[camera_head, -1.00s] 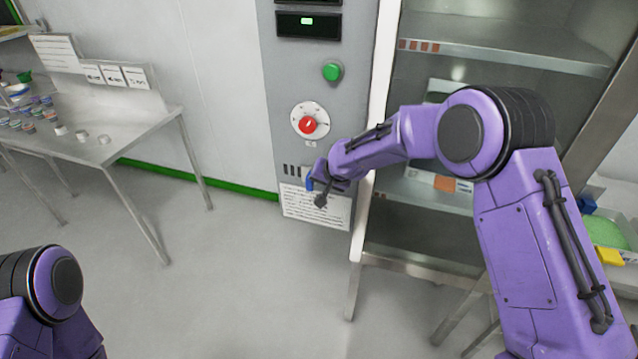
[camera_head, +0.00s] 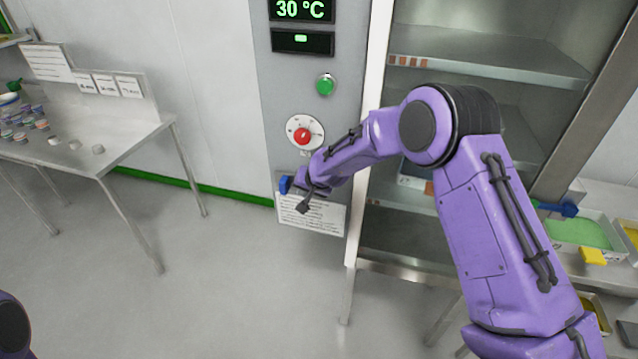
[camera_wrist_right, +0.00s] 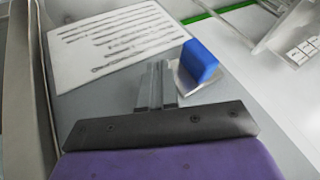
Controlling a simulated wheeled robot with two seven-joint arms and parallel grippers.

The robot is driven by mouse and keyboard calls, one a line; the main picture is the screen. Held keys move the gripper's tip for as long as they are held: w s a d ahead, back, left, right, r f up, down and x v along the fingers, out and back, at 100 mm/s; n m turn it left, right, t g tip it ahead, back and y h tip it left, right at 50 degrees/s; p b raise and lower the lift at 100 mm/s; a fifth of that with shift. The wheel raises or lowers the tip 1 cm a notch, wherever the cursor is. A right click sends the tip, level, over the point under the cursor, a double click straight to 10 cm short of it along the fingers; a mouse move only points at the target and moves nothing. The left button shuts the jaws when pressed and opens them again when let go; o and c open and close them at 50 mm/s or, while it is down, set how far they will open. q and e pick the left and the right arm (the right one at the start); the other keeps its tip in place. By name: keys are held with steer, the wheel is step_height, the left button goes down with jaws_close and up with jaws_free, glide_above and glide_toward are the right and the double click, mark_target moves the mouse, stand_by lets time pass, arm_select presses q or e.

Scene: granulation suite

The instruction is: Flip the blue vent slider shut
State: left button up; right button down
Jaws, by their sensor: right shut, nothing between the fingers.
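The blue vent slider (camera_head: 285,184) sits low on the grey control panel, at its left side, just above a printed label (camera_head: 312,215). No dark vent slots show beside it in the head view now. My right gripper (camera_head: 299,184) is at the panel just right of the slider, partly hidden by its own wrist. In the right wrist view, the shut fingers (camera_wrist_right: 157,86) are empty, and the blue slider (camera_wrist_right: 199,61) stands close to their right. I cannot tell whether they touch. My left gripper is out of view.
Above the slider are a red knob (camera_head: 303,136), a green button (camera_head: 325,84) and a display reading 30 °C (camera_head: 301,10). A cabinet with metal shelves (camera_head: 480,62) stands right of the panel. A steel table (camera_head: 120,148) is at left; the floor between is clear.

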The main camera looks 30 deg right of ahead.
steer(key=b+v, duration=0.2)
steer(key=v, duration=0.8)
steer(key=shift+s+d, duration=0.2)
steer(key=shift+d, duration=0.05)
steer(key=shift+a+r, duration=0.1)
steer(key=shift+r, duration=0.05)
